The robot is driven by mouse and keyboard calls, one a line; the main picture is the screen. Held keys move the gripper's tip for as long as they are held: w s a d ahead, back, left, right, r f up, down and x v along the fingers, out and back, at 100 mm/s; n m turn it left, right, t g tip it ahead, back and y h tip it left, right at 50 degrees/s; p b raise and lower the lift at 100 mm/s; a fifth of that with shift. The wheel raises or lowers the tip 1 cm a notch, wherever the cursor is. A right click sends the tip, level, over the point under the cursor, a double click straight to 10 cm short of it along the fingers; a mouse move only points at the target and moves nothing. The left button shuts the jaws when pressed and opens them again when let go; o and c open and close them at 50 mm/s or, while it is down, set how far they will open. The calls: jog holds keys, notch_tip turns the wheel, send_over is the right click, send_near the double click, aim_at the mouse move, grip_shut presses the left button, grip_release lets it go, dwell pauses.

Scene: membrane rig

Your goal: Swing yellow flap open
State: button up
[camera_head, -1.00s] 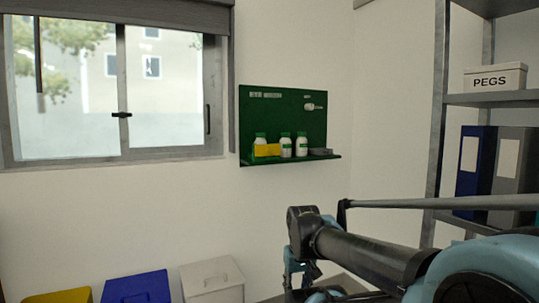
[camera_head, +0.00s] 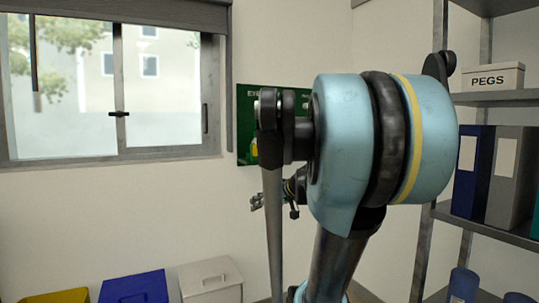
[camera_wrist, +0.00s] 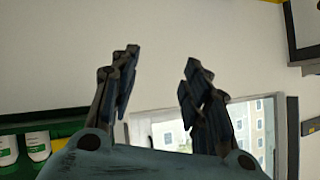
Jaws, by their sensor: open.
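A green wall board (camera_head: 244,125) hangs right of the window, mostly hidden behind my arm. A small yellow patch (camera_head: 254,147), seemingly the yellow flap, shows at its left edge; the rest is covered. My gripper (camera_head: 257,202) appears below the board in the head view. In the wrist view my gripper (camera_wrist: 160,65) is open, with nothing between its fingers.
The window (camera_head: 165,90) is at the left and shows low in the wrist view. Yellow, blue (camera_head: 135,288) and white (camera_head: 211,280) bins stand along the wall below. A shelf with a PEGS box (camera_head: 488,77) and binders (camera_head: 509,175) is at the right.

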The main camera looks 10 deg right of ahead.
jog(key=w+d+r+t, duration=0.3)
jog(key=w+d+r, duration=0.1)
jog(key=w+r, duration=0.4)
jog(key=m+t+h, duration=0.2)
jog(key=t, duration=0.3)
send_near(269, 150)
jog(key=x, duration=0.9)
jog(key=shift+f, duration=0.1)
jog(key=shift+c, duration=0.6)
grip_shut()
